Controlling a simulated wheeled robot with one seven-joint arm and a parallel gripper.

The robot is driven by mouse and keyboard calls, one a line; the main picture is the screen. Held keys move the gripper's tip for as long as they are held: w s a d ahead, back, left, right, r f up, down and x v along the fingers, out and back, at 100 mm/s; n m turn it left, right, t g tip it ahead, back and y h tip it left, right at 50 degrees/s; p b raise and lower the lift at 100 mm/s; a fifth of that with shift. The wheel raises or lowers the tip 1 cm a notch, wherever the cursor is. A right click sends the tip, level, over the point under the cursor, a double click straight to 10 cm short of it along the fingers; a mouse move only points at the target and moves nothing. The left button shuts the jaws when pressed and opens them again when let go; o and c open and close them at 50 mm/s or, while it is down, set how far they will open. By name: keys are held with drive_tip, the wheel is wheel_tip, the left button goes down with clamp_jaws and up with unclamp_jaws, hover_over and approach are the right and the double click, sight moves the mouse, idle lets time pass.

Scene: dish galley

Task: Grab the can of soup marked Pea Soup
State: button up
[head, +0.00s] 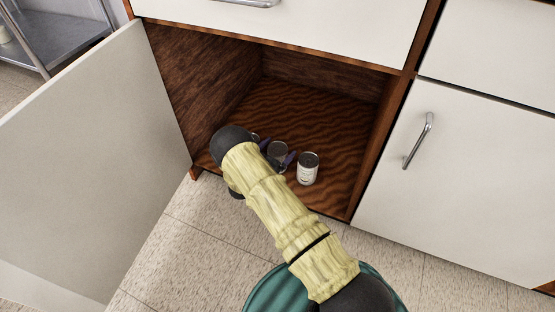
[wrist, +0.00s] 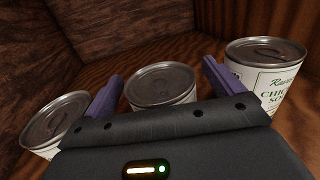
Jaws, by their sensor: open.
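Three white-labelled cans with grey lids stand inside the open cabinet. In the wrist view the middle can (wrist: 161,86) is between the two purple fingers of my open gripper (wrist: 163,84); its label is mostly hidden by my gripper body. The right can (wrist: 262,72) is outside the right finger; its label reads in part "Chicken". The left can (wrist: 54,122) is outside the left finger, with little of its label visible. In the head view the middle can (head: 278,150) and right can (head: 308,169) show. I cannot read "Pea Soup" on any can.
The cabinet floor (head: 312,112) is dark wood and clear behind the cans. The cabinet's open door (head: 85,160) stands to the left, and a closed door (head: 470,185) is to the right. A metal shelf unit (head: 65,35) stands at the far left.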

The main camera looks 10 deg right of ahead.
drive_tip(key=shift+c, duration=0.2)
drive_tip(key=c, duration=1.3)
drive_tip(key=shift+c, duration=0.2)
drive_tip(key=shift+r, duration=0.1)
wheel_tip(320, 180, up, 10)
drive_tip(key=p, duration=0.6)
drive_tip(key=shift+p, duration=0.35)
